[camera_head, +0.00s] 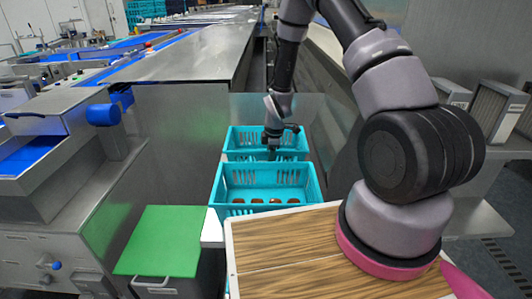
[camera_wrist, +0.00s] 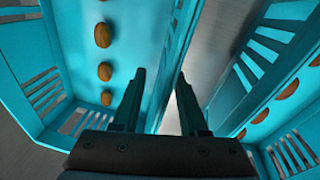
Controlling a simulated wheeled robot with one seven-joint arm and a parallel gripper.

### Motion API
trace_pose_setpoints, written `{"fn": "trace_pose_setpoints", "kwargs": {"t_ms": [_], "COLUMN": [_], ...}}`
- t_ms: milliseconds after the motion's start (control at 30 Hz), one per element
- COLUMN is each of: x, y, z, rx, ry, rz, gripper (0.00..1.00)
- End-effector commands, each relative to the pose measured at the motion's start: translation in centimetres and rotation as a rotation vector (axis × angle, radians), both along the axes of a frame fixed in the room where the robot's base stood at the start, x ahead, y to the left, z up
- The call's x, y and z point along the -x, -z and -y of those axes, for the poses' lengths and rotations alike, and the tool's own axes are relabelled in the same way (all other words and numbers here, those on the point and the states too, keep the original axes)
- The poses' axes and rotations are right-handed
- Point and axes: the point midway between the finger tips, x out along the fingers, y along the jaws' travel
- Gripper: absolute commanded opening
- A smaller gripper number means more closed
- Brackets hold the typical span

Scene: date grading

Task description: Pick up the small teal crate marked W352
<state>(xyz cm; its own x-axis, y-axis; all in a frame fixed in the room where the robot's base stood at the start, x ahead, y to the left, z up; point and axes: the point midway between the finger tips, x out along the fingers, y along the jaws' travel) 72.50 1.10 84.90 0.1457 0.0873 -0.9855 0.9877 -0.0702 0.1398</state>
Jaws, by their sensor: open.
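Two teal slatted crates stand one behind the other in the head view, a nearer crate (camera_head: 216,190) and a farther crate (camera_head: 231,141). No W352 marking is readable on either. My gripper (camera_head: 272,154) points down at the farther crate, near the side facing the nearer one. In the wrist view my gripper (camera_wrist: 158,100) is open, its two fingers apart. The left crate's wall (camera_wrist: 164,62) appears between the fingers, with the left finger over the inside and the right over the gap. I cannot tell whether they touch it. Another crate (camera_wrist: 232,100) is at the right.
Brown dates (camera_wrist: 103,36) lie in rows in both crates. A wood-topped surface (camera_head: 270,262) and a green-lidded bin (camera_head: 162,240) stand in front. A metal machine (camera_head: 45,190) is at the left, and shelves with filter-like boxes (camera_head: 495,108) are at the right.

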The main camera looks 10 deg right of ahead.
Motion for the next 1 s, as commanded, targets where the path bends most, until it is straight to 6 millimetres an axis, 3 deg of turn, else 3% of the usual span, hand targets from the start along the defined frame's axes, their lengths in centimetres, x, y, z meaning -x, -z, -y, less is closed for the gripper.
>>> {"fn": "trace_pose_setpoints", "kwargs": {"t_ms": [167,200,300,1000], "x": [-0.03,-0.03,-0.02,0.02], "y": [0.06,0.05,0.04,0.05], "z": [-0.01,-0.01,-0.02,0.00], "rx": [0.000,0.000,0.000,0.000], "ry": [0.000,0.000,0.000,0.000], "rz": [0.001,0.001,0.000,-0.001], "gripper": [0.43,0.39,0.01,0.00]}}
